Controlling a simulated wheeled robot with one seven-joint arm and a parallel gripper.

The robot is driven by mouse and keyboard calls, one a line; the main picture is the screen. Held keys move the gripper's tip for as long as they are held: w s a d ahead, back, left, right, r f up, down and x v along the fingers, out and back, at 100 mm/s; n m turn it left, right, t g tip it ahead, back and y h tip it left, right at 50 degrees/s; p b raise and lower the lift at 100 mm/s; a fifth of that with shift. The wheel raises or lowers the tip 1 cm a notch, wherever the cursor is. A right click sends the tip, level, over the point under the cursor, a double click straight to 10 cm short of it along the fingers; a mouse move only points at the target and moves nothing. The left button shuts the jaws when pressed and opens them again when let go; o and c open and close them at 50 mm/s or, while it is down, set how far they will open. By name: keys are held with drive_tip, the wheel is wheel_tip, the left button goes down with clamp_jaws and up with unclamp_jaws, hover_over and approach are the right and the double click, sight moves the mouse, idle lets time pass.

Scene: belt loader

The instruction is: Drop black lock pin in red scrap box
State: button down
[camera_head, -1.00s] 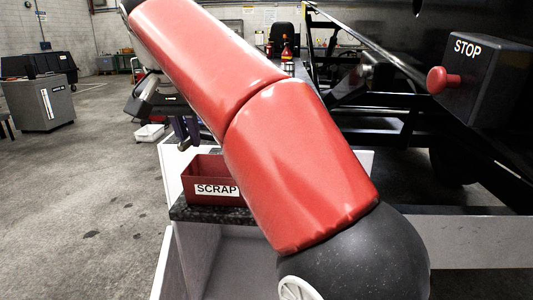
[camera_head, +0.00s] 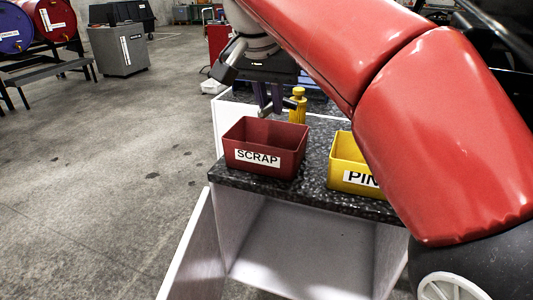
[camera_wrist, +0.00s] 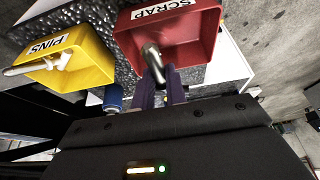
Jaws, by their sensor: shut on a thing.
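The red scrap box (camera_head: 265,160) stands on the dark speckled worktop, its SCRAP label facing me. My gripper (camera_head: 268,100) points down over the box's far side in the head view. In the wrist view, my gripper (camera_wrist: 160,85) is shut on the lock pin (camera_wrist: 152,56), which looks dark grey with a bright glare. The pin sticks out past the fingertips and overlaps the opening of the red scrap box (camera_wrist: 190,47). The head view does not show clearly how high the pin is above the rim.
A yellow PINS box (camera_head: 343,165) stands right of the scrap box, partly behind my arm. The wrist view shows a pale pin (camera_wrist: 40,65) in it. A yellow bottle-like object (camera_head: 298,104) stands behind the scrap box. A blue cylinder (camera_wrist: 113,97) is near my gripper in the wrist view.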

drive_tip(key=c, duration=1.3)
unclamp_jaws()
drive_tip(key=shift+c, duration=0.2)
drive_tip(key=p+v, duration=0.1)
drive_tip(key=v, duration=0.6)
drive_tip(key=shift+s+r+p, duration=0.15)
drive_tip(key=shift+r+p, duration=0.2)
